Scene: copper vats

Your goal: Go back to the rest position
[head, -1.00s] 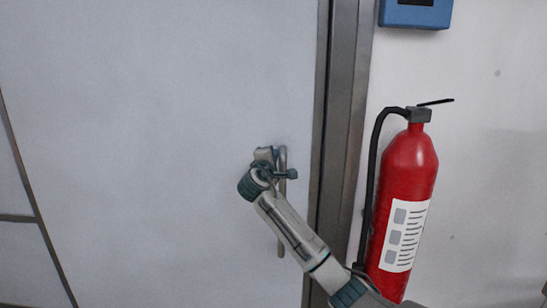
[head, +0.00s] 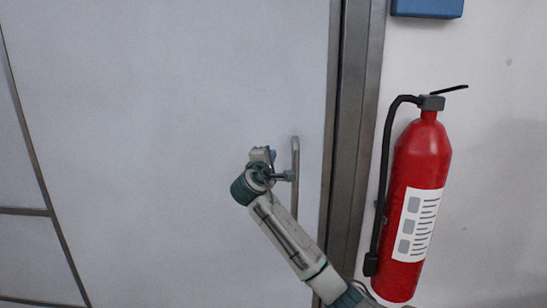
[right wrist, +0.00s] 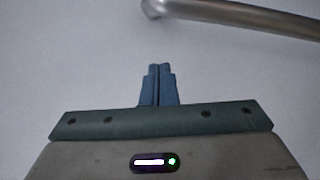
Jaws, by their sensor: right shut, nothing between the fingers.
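My right gripper (head: 272,155) is in front of the pale door (head: 170,100), just left of its vertical metal handle (head: 295,165). In the right wrist view the two blue fingers (right wrist: 158,82) are together with nothing between them. The handle (right wrist: 235,15) shows at the upper right of that view, apart from the fingers. My right arm reaches in from the lower right of the head view and hides the handle's lower part. My left gripper is in neither view.
A red fire extinguisher (head: 415,200) with a black hose is on the wall to the right, close to my right arm. A metal door frame (head: 352,130) stands between door and extinguisher. A blue box (head: 427,8) is at the top right. The door's left area is clear.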

